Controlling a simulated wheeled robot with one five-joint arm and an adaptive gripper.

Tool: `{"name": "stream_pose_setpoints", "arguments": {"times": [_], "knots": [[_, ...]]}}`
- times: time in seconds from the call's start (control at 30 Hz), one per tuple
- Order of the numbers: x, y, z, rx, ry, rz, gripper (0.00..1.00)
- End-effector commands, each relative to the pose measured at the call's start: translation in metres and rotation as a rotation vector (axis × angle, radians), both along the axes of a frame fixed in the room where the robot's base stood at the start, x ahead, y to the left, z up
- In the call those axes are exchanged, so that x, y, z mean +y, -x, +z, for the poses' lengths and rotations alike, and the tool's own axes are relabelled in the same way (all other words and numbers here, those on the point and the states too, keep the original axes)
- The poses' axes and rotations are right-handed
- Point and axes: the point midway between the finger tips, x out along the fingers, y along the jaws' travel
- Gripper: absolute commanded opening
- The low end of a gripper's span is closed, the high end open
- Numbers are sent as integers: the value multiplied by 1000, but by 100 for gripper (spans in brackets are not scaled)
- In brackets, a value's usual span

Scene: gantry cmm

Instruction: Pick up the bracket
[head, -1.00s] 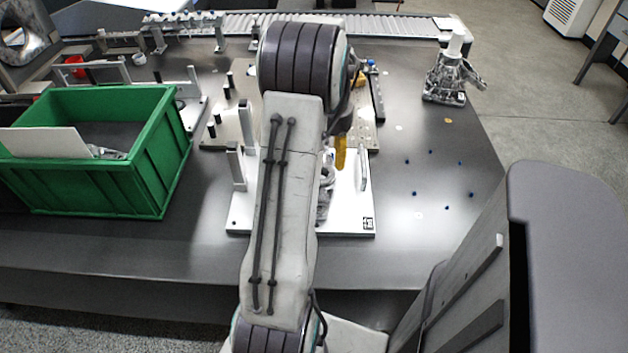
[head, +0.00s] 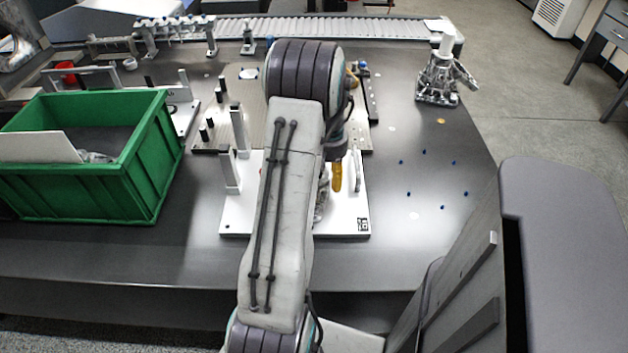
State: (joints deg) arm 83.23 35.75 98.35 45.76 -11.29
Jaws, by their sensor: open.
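A grey cast metal part, which looks like the bracket (head: 321,207), sits on a white fixture plate (head: 345,222) in front of me. My arm covers much of it, so its full shape is hidden. My gripper (head: 337,178) shows only as a yellow-orange piece beside my arm, above the plate and close to the metal part in the picture. The rest of the gripper is hidden behind my arm. It is open; I cannot tell whether it touches the part.
A green crate (head: 95,190) with a white panel stands at left. Upright posts (head: 231,170) rise from the plate's left side. Another cast part (head: 437,82) stands at the back right. A roller conveyor (head: 330,27) runs along the back. The table's right side is mostly clear.

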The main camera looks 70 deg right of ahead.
Motion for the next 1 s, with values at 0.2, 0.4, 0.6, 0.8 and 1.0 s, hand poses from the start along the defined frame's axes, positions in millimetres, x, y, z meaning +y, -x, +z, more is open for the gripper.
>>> {"name": "stream_pose_setpoints", "arguments": {"times": [0.2,0.4,0.6,0.8,1.0], "knots": [[1,0,-3,1,-5,0,55],[1,0,-3,1,-6,-1,37],[2,1,-4,1,-8,-2,19],[2,1,-4,1,-8,-2,2],[1,1,-2,1,-5,-2,0]]}}
